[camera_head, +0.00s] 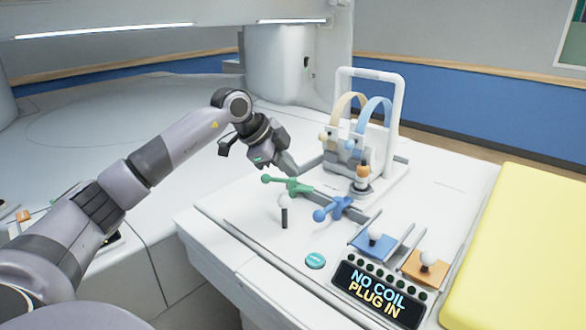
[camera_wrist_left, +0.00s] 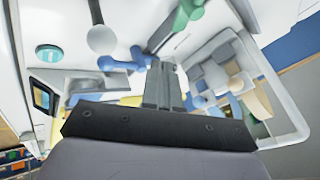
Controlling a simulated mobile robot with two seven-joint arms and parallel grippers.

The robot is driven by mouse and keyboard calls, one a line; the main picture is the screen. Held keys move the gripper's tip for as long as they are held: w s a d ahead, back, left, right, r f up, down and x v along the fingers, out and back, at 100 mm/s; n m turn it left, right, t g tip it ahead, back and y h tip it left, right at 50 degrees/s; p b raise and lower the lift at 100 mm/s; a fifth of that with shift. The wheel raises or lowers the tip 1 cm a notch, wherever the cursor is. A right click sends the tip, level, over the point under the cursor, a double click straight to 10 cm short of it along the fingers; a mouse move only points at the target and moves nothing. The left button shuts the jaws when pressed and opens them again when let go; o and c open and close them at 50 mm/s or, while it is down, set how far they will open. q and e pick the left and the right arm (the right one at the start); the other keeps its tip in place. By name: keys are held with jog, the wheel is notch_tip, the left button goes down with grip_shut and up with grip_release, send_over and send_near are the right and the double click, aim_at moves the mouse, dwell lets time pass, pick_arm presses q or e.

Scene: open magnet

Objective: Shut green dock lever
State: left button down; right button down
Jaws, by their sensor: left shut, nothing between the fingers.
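The green dock lever (camera_head: 292,185) lies on the white console top, its ball end pointing left. It also shows at the top edge of the left wrist view (camera_wrist_left: 187,12), partly cut off. My left gripper (camera_head: 292,170) is shut and empty, just behind and above the green lever in the head view. Its closed fingers show in the left wrist view (camera_wrist_left: 161,75); I cannot tell if they touch anything. A similar blue lever (camera_head: 335,208) sits to the right of the green one and shows in the left wrist view (camera_wrist_left: 125,63). My right gripper is not in view.
A white rack (camera_head: 398,110) with beige and blue loops stands behind the levers. A white knob on a black stem (camera_head: 284,203) stands in front. A display (camera_head: 378,292) reads "NO COIL PLUG IN". A teal button (camera_head: 315,261) and a yellow pad (camera_head: 525,250) are nearby.

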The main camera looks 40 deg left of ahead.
pick_arm(q)
jog(key=w+d+r+m+t+h+p, duration=0.1)
jog(key=w+d+r+m+t+h, duration=0.1)
jog(key=d+r+m+t+h, duration=0.3)
jog(key=w+d+r+h+p, duration=0.1)
jog(key=d+r+h, duration=0.25)
jog(key=r, duration=0.45)
jog(key=w+a+r+n+t+y+p, duration=0.25)
jog(key=a+r+n+t+y, duration=0.35)
jog(key=r+t, duration=0.4)
jog(key=w+a+f+n+g+y+p, duration=0.1)
jog(key=w+a+f+n+g+y, duration=0.1)
jog(key=a+f+n+g+y, duration=0.55)
jog(key=s+d+f+m+g+h+p, duration=0.1)
jog(key=s+d+f+m+g+h, duration=0.2)
jog(key=f, duration=0.5)
jog(key=s+d+f+m+g+h+p, duration=0.1)
jog(key=s+d+f+m+g, duration=0.15)
jog(key=s+f+g, duration=0.4)
jog(key=w+f, duration=0.2)
jog(key=f, duration=0.1)
jog(key=w+f+t, duration=0.1)
jog(key=w+f, duration=0.2)
jog(key=w+f+t, duration=0.1)
jog(key=w+f, duration=0.1)
jog(key=f, duration=0.1)
jog(key=shift+w+d+m+y, duration=0.15)
jog(key=shift+w+m+y, duration=0.1)
jog(key=shift+m+y, duration=0.05)
